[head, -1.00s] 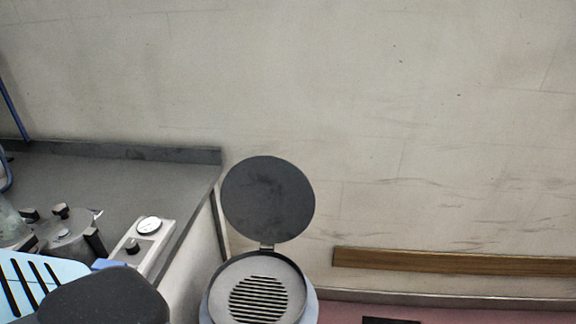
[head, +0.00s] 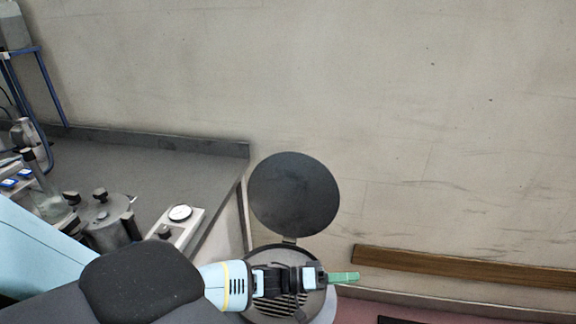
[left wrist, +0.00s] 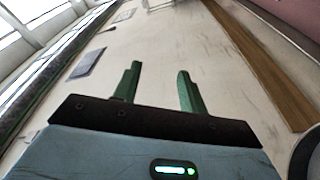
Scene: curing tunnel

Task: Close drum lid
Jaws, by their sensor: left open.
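The drum (head: 330,306) stands on the floor beside the counter's end, partly hidden by my left arm. Its round dark lid (head: 294,194) is open, standing up on a hinge at the drum's back rim. My left gripper (head: 345,277) reaches across the drum's open top, in front of and below the lid, pointing right. Its green fingers (left wrist: 157,90) are apart and empty in the left wrist view. A dark curved edge shows at that view's lower right; I cannot tell surely what it is. My right gripper is not in view.
A grey counter (head: 165,160) at left carries a metal pot (head: 108,222) and a white gauge box (head: 178,226). A wooden rail (head: 450,268) runs low along the pale wall right of the drum. The space before the wall at right is clear.

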